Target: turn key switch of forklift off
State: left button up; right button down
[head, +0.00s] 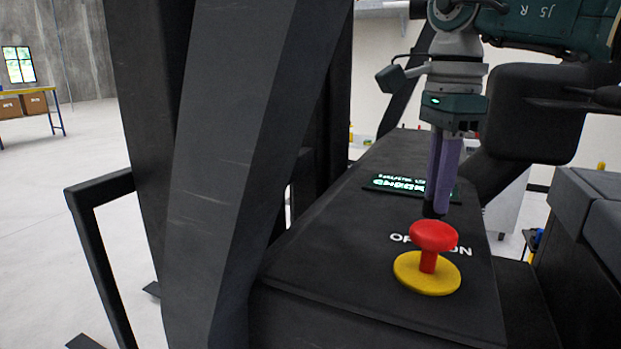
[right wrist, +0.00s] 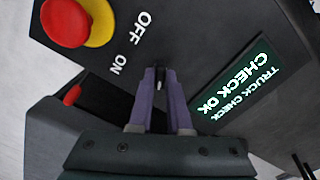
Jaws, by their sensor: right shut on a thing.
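My right gripper (head: 435,207) points down onto the forklift's black console (head: 340,235), behind the red stop button. In the right wrist view its purple fingers (right wrist: 160,73) are closed together beside the OFF and ON labels (right wrist: 130,42). A small pale piece, seemingly the key of the key switch (right wrist: 159,85), shows between the fingers. The fingers hide most of the switch, so I cannot tell its exact angle. In the head view the button and fingers cover part of the lettering. My left gripper is not in view.
The red mushroom button (head: 433,236) on its yellow base (head: 427,276) stands close in front of my right fingers. A lit green CHECK OK display (right wrist: 237,90) lies beside them. A black forklift post (head: 225,150) rises left of the console.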

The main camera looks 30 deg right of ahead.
jog(key=n, duration=0.2)
jog(key=shift+n, duration=0.4)
jog(key=n, duration=0.3)
jog(key=shift+n, duration=0.3)
jog(key=n, duration=0.5)
jog(key=shift+n, duration=0.4)
jog(key=c, duration=0.9)
grip_release()
jog(key=shift+o, duration=0.2)
